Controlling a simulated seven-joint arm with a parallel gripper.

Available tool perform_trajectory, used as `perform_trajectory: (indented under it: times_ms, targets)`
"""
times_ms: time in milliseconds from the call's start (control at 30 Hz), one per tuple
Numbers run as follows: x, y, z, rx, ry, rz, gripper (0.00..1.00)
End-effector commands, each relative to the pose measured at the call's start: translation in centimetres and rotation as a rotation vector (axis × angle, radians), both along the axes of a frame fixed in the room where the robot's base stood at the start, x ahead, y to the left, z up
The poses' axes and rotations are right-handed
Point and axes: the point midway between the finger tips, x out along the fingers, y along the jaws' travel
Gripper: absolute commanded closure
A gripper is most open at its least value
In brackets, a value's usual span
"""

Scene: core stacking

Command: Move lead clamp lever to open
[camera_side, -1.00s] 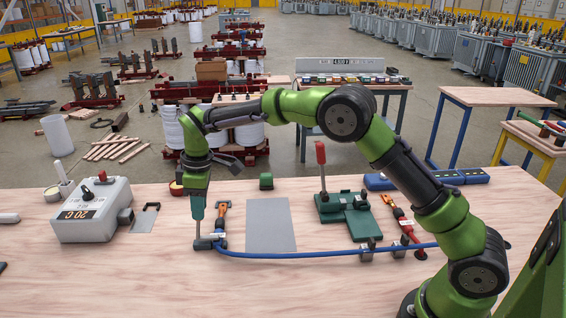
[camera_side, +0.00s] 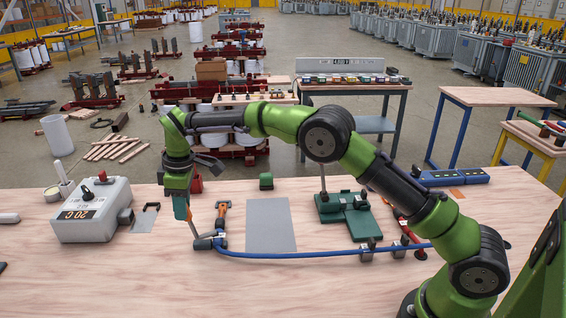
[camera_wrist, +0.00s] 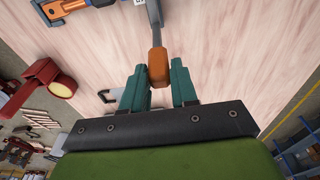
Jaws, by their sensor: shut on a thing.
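The lead clamp (camera_side: 203,243) is a small grey block on the bench, at the left end of the blue lead (camera_side: 290,255). Its lever (camera_side: 194,230) rises from it, leaning up and left to my gripper (camera_side: 188,217). In the wrist view, the lever is a grey bar (camera_wrist: 154,14) with an orange grip (camera_wrist: 157,64). My teal fingers (camera_wrist: 158,85) are shut on the orange grip, near its end.
An orange-handled tool (camera_side: 222,215) lies just right of the clamp. A grey mat (camera_side: 268,225), a green fixture (camera_side: 348,210) and a red clamp (camera_side: 408,230) are farther right. A grey box (camera_side: 92,210) stands to the left. The front of the bench is clear.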

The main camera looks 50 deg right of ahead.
Motion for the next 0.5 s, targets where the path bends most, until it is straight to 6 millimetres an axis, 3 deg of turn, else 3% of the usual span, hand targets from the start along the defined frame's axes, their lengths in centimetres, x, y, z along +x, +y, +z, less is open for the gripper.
perform_trajectory:
  times_ms: [500]
  targets:
    - [1.4,1.5,-1.0,-0.002,0.009,0.001,1.00]
